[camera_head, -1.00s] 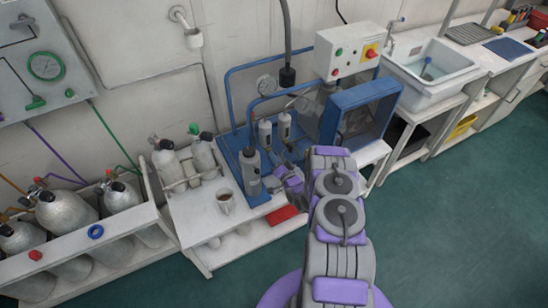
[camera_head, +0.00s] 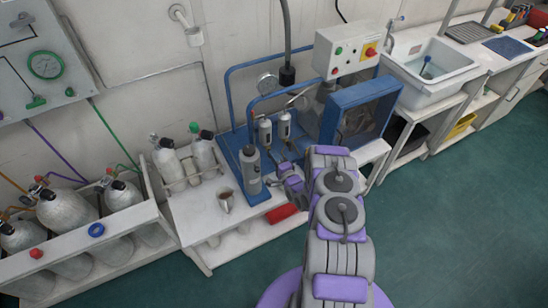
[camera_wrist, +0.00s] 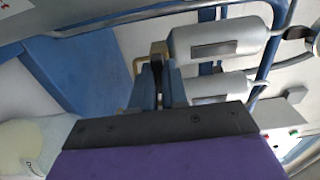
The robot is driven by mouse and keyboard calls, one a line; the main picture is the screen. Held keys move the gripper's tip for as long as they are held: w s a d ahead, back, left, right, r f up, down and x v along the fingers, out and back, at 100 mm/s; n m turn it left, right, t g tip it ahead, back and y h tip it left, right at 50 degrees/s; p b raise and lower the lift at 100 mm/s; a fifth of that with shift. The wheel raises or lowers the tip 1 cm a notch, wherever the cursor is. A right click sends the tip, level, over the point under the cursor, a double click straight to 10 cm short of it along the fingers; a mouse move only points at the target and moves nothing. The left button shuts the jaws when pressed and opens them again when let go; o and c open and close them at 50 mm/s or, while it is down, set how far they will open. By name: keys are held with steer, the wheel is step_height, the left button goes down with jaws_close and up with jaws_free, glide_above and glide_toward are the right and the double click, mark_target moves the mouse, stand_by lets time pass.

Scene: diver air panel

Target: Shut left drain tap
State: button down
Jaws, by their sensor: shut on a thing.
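Two grey cylinders stand side by side on the blue-framed machine (camera_head: 238,143): the left one (camera_head: 265,132) and the right one (camera_head: 284,125). In the wrist view the left cylinder (camera_wrist: 215,40) lies across the top and the right one (camera_wrist: 222,86) below it. A small tan-brown tap piece (camera_wrist: 159,48) shows at the lower end of the left cylinder. My gripper (camera_wrist: 158,80) is shut on this left drain tap, its blue-grey fingers covering part of it. In the head view my gripper (camera_head: 284,169) is small beneath the cylinders, and the tap cannot be made out.
A grey bottle (camera_head: 250,170) stands just left of my gripper, with a cup (camera_head: 225,200) on the white bench. A red item (camera_head: 282,213) lies below. A blue-framed box (camera_head: 358,110) is close on the right. Green floor (camera_head: 460,210) is clear on the right.

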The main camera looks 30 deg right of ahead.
steer(key=shift+s+d+f, duration=0.1)
steer(key=shift+s+f, duration=0.05)
steer(key=shift+f, duration=0.1)
steer(key=c, duration=1.5)
jaws_free()
steer(key=o, duration=0.4)
steer(key=shift+d+r, duration=0.1)
steer(key=shift+c, duration=0.2)
steer(key=s+p, duration=0.3)
steer(key=s, duration=1.4)
steer(key=shift+d, duration=0.35)
